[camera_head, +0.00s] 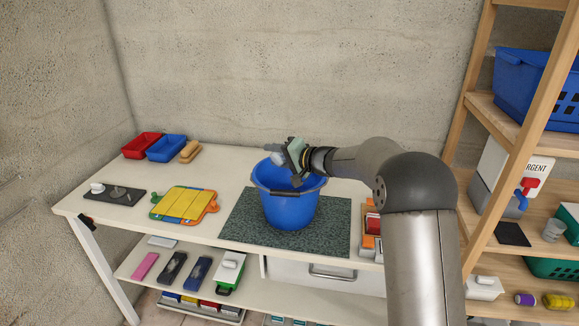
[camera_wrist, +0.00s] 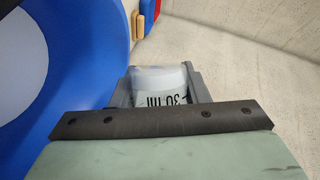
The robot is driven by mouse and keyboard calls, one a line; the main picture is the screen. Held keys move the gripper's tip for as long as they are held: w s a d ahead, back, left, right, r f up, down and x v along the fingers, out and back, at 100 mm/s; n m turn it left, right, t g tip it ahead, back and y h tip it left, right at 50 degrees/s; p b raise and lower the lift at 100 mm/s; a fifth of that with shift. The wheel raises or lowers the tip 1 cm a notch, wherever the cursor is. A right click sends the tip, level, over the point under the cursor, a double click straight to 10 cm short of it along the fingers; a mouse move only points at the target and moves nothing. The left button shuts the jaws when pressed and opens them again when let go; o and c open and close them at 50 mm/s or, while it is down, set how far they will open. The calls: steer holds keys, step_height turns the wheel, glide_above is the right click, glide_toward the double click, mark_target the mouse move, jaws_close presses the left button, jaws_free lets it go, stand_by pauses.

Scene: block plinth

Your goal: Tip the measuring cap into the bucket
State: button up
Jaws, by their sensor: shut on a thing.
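The blue bucket (camera_head: 290,211) stands upright on a dark speckled mat, its handle lying across the front. My gripper (camera_head: 283,158) is above the bucket's back rim, reaching in from the right. It is shut on the measuring cap (camera_head: 277,158), a small pale, translucent cup. In the wrist view the cap (camera_wrist: 160,84) sits between the fingers, with "30 ml" printed in black upside down. The blue bucket (camera_wrist: 88,55) fills the left of that view, beside the cap. The cap's contents and exact tilt cannot be made out.
The dark mat (camera_head: 243,232) lies on a white table (camera_head: 215,158). Red (camera_head: 142,145) and blue (camera_head: 167,147) trays, a yellow-topped board (camera_head: 184,204) and a dark tray (camera_head: 115,195) are to the left. Wooden shelving (camera_head: 497,120) stands right; a concrete wall is behind.

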steer(key=shift+r+p, duration=0.1)
steer(key=shift+p, duration=0.3)
steer(key=shift+s+a+f+m+y+b, duration=0.1)
steer(key=shift+f+m+y+b, duration=0.35)
steer(key=shift+m+b, duration=0.5)
stand_by(1.5)
steer(key=shift+r, duration=0.1)
stand_by(0.6)
